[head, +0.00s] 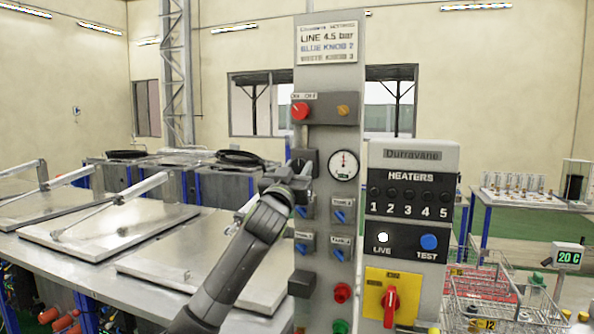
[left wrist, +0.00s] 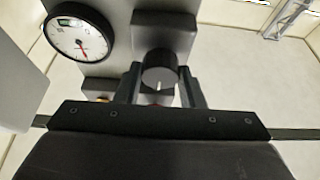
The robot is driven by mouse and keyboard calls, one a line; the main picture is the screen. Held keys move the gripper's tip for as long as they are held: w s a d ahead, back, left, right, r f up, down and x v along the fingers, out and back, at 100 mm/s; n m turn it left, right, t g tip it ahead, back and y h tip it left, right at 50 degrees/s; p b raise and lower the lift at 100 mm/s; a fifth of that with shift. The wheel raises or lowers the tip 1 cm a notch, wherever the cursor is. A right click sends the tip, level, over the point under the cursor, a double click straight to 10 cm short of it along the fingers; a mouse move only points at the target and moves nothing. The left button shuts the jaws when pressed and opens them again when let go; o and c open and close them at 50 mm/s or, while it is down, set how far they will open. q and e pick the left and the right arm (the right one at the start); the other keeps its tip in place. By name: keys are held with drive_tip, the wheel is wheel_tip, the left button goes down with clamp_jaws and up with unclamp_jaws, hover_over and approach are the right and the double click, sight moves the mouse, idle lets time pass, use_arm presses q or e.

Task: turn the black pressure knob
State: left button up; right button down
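The black pressure knob (left wrist: 160,70) with a white pointer mark shows in the left wrist view, on a dark block on the grey panel (left wrist: 105,12). My left gripper (left wrist: 160,86) has one finger on each side of the knob, with what looks like a slim gap at each side. In the head view my left gripper (head: 301,176) is at the panel's left edge, left of the gauge, and hides most of the knob there. The round white pressure gauge (head: 344,165) is beside the knob and also shows in the left wrist view (left wrist: 80,36). My right gripper is not in view.
The panel carries a red button (head: 300,111) above and several blue knobs (head: 340,217) below. A heaters box (head: 412,165) with a red switch (head: 390,304) stands to the right. Metal lids (head: 110,232) on benches fill the left.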

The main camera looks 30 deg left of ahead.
use_arm(q)
drive_tip(key=shift+c, duration=1.4)
drive_tip(key=shift+f+n+y+b, duration=0.25)
drive_tip(key=shift+n+y+b, duration=0.2)
drive_tip(key=shift+b, duration=0.35)
drive_tip(key=n+g+y+b, duration=0.1)
drive_tip(key=n+y+b, duration=0.1)
drive_tip(key=n+b, duration=0.2)
drive_tip(key=shift+d+n+b, duration=0.15)
drive_tip(key=shift+n+b, duration=0.2)
drive_tip(key=shift+b, duration=0.25)
drive_tip(key=shift+n+g+y+b, duration=0.55)
drive_tip(key=shift+n+b, duration=0.35)
drive_tip(key=shift+n, duration=0.2)
drive_tip(key=shift+r+n+b, duration=0.15)
drive_tip(key=shift+n+b, duration=0.15)
drive_tip(key=shift+n, duration=0.2)
drive_tip(key=o, duration=1)
drive_tip(key=shift+r, duration=0.1)
